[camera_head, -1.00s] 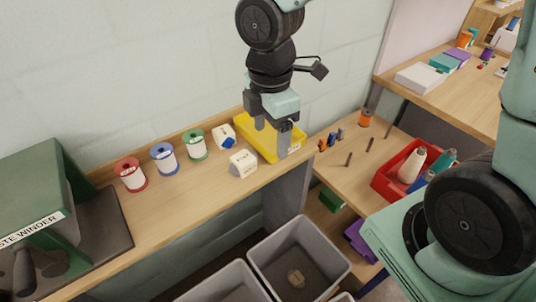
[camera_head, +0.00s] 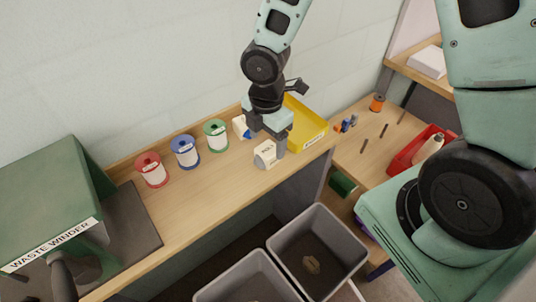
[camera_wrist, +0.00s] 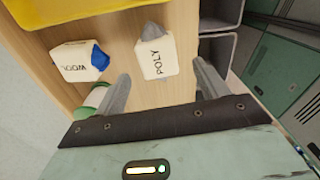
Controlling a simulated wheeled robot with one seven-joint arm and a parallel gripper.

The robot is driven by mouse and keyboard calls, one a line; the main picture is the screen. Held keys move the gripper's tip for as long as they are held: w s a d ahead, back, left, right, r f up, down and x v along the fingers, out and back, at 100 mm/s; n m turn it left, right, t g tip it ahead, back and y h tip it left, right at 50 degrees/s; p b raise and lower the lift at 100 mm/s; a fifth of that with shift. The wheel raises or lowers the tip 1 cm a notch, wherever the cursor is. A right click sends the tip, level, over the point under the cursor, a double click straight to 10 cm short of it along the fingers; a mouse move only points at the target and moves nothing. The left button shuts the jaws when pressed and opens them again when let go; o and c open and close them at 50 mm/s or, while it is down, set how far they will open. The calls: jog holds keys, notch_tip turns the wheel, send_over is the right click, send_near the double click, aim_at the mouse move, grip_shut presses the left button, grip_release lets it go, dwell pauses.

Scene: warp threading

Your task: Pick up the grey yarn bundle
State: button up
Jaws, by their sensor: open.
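The grey yarn bundle (camera_head: 265,155) sits on the wooden bench, wrapped in a white band. In the wrist view the grey yarn bundle (camera_wrist: 155,57) shows the label POLY, with grey yarn poking out at its far end. My gripper (camera_head: 269,148) is just above and beside it. In the wrist view my gripper (camera_wrist: 160,76) is open and empty, with the bundle ahead of and roughly between the fingers. I cannot tell the exact height gap. In the head view the gripper partly hides the bundle.
A blue bundle (camera_wrist: 82,60) labelled WOOL lies close by on the left. A yellow tray (camera_head: 308,130) stands just right of my gripper. Red (camera_head: 152,171), blue (camera_head: 185,152) and green (camera_head: 215,136) spools stand to the left. Grey bins (camera_head: 318,243) are below the bench edge.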

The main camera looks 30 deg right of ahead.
aim_at(268, 148)
jog(key=shift+w+d+f, duration=0.1)
jog(key=shift+d+f, duration=0.05)
jog(key=shift+f, duration=1.15)
jog(key=shift+w+d+f, duration=0.1)
jog(key=shift+d+f, duration=0.05)
jog(key=shift+f, duration=1.15)
jog(key=c, duration=1)
